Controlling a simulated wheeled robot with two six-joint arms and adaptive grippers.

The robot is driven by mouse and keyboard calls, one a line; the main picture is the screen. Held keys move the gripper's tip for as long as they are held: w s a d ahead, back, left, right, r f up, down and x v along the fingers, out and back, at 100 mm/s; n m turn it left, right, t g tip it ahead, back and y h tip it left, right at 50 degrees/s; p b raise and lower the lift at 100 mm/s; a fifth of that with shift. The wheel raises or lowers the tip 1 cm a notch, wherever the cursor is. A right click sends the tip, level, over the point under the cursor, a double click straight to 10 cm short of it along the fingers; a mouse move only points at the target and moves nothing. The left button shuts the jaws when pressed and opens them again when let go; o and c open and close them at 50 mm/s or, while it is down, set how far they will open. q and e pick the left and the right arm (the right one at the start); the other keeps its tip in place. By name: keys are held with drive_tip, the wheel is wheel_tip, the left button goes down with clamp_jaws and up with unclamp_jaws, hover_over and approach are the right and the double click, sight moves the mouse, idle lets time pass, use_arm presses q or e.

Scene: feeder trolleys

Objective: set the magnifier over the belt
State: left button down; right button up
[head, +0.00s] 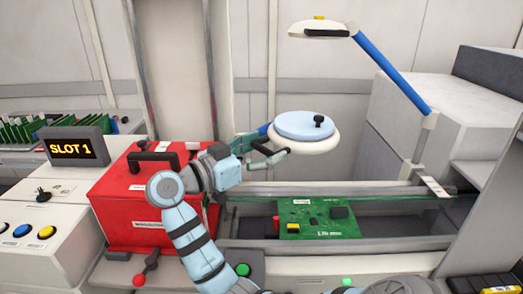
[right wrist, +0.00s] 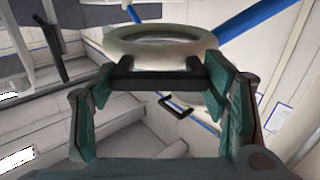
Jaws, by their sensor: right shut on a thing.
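The magnifier (head: 306,143) is a round white ring with a pale blue lens disc and a black knob on top. In the head view it hangs above the back rail of the belt (head: 390,222), up and behind the green board; its exact height is unclear. My right gripper (head: 278,152) is at its left edge. In the right wrist view the ring (right wrist: 162,40) lies just beyond the fingertips, and the gripper (right wrist: 155,66) is shut on a black bar handle (right wrist: 153,78) in front of it. My left gripper is not in view.
A green circuit board (head: 312,218) lies on the belt. A red box (head: 125,205) with a black handle stands left, beside my arm. A lamp (head: 322,29) on a blue arm rises above right. A grey housing (head: 400,120) stands behind right; a SLOT 1 display (head: 74,148) is left.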

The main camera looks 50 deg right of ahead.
drive_tip(key=o, duration=1.7)
drive_tip(key=shift+d, duration=0.1)
drive_tip(key=a, duration=0.5)
drive_tip(key=w+a, duration=0.1)
drive_tip(key=a, duration=0.1)
drive_tip(key=shift+a, duration=0.25)
